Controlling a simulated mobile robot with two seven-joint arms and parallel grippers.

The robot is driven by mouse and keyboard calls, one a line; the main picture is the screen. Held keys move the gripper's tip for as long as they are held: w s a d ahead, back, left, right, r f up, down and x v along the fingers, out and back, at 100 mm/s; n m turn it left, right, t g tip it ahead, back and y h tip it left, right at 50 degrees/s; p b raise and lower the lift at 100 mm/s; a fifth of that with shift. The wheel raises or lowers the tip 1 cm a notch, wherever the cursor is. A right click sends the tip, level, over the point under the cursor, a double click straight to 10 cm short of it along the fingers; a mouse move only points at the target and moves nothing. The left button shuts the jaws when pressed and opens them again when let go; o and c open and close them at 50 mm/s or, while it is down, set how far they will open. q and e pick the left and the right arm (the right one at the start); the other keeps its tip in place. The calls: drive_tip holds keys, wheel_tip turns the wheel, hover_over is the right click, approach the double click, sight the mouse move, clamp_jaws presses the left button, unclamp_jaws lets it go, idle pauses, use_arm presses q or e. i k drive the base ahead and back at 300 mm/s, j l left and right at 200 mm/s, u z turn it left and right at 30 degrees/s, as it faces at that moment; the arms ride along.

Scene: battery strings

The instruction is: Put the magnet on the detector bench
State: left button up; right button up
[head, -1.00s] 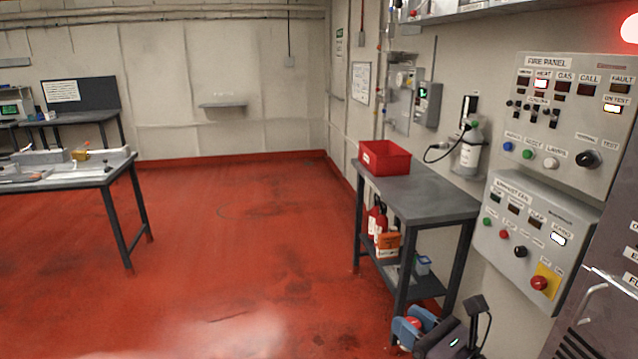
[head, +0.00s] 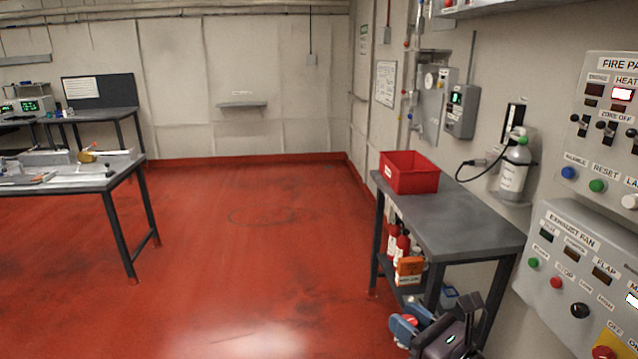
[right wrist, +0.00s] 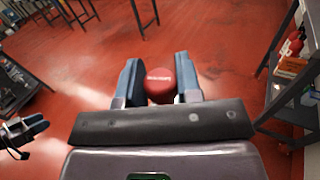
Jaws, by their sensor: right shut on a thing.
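My right gripper (right wrist: 160,88) is shut on a red, rounded thing (right wrist: 160,84) with a pale label, which I take to be the magnet. It sits between the blue fingers, above the floor. In the head view my right gripper (head: 406,326) is low, in front of the right-hand bench, with a bit of red between its fingers. My left gripper (right wrist: 32,127) shows at the left edge of the right wrist view, small, its opening unclear. No bench label is readable; a grey bench (head: 122,174) with tools stands at left, and another (head: 98,114) with instruments behind it.
The right-hand bench (head: 462,222) carries a red bin (head: 409,176), with bottles and an orange box (head: 409,270) on its lower shelf. Control panels (head: 570,255) line the right wall. The red floor (head: 240,240) between the benches is clear.

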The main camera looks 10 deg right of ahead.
sight(443, 205)
drive_tip(key=i+l, duration=0.2)
drive_tip(key=i, duration=0.25)
drive_tip(key=i+l, duration=0.25)
drive_tip(key=i, duration=2.45)
drive_tip(key=i+z, duration=0.2)
drive_tip(key=z, duration=0.25)
drive_tip(key=i+z, duration=0.15)
drive_tip(key=z, duration=0.75)
